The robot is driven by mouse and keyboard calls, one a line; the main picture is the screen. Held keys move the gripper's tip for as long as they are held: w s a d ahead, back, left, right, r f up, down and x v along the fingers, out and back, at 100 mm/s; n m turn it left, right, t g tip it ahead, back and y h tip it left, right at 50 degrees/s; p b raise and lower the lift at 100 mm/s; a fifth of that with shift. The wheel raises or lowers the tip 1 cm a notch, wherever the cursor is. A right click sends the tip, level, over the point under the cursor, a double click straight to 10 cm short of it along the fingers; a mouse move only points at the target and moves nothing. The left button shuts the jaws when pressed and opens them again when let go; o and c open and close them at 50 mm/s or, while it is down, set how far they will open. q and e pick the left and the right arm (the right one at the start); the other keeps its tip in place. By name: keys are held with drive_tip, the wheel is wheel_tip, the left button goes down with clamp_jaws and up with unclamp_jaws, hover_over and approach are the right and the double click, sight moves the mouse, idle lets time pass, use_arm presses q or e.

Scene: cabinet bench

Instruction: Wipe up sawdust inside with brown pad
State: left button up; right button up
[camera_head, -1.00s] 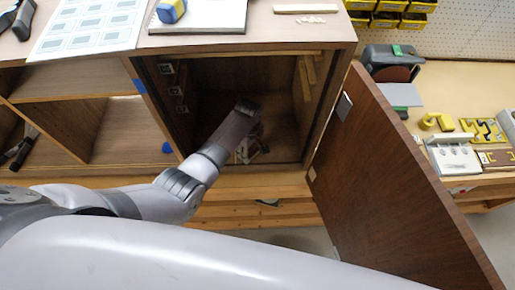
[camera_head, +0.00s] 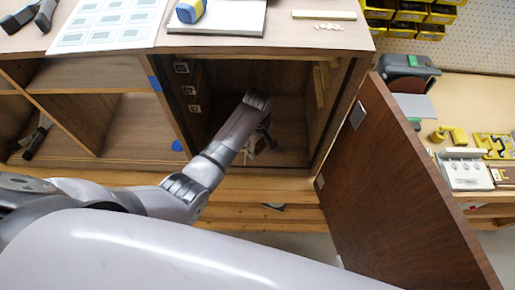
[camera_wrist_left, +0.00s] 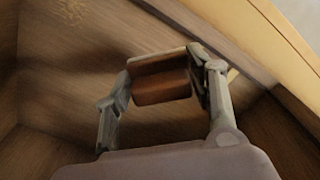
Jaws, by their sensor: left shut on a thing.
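My left arm reaches through the open front of the cabinet's right compartment (camera_head: 290,112). My left gripper (camera_head: 256,143) is low inside it, mostly hidden by my forearm in the head view. In the left wrist view the gripper (camera_wrist_left: 161,78) is shut on the brown pad (camera_wrist_left: 163,86), with one finger at each end of it. The pad has a pale upper edge and a brown face. I cannot tell whether the pad touches wood. My right gripper is out of view.
The cabinet door (camera_head: 410,185) stands open at the right. The compartment's side walls are close around my arm. On the cabinet top lie a printed sheet (camera_head: 105,22), a board (camera_head: 222,20) with a blue and yellow tool (camera_head: 190,11), and a wood strip (camera_head: 324,15).

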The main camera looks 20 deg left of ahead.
use_arm(q)
drive_tip(key=shift+r, duration=0.4)
drive_tip(key=shift+r, duration=0.1)
drive_tip(key=shift+r, duration=1.4)
drive_tip(key=o, duration=0.9)
drive_tip(key=shift+c, duration=0.2)
drive_tip(key=c, duration=0.9)
drive_tip(key=shift+o, duration=0.2)
